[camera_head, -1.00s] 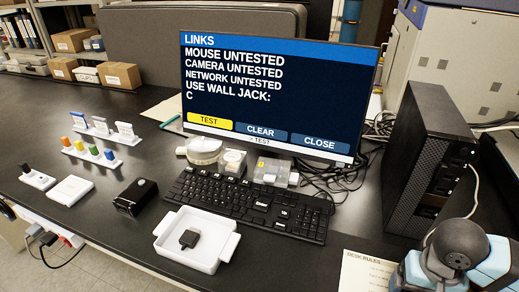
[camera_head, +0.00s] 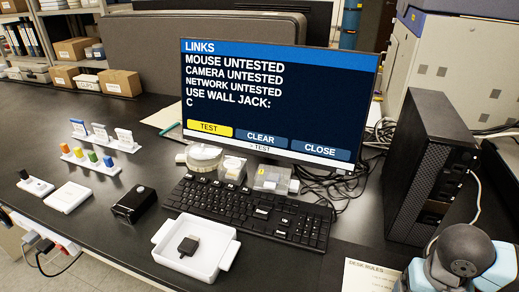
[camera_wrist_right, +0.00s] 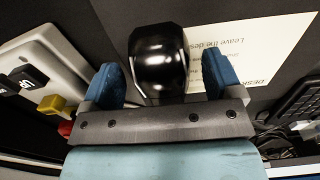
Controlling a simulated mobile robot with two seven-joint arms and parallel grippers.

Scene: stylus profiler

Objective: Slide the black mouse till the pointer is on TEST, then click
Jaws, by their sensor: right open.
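The black mouse (camera_wrist_right: 158,62) shows in the right wrist view, glossy and rounded, partly over the paper. My right gripper (camera_wrist_right: 163,80) is open, with one blue finger on each side of the mouse; I cannot tell whether they touch it. In the head view my right arm (camera_head: 462,258) is at the bottom right, and the mouse and fingertips are not visible there. The monitor (camera_head: 275,95) shows a LINKS page reading MOUSE UNTESTED. The TEST button (camera_head: 210,129) is yellow, left of blue CLEAR and CLOSE buttons. I cannot make out a pointer. My left gripper is not in view.
A black keyboard (camera_head: 247,212) lies before the monitor, with a white tray (camera_head: 223,266) holding a small dark plug in front. A DESK RULES sheet (camera_head: 366,276) lies beside my arm. A black computer tower (camera_head: 428,165) stands behind it. A black box (camera_head: 133,205) stands at left.

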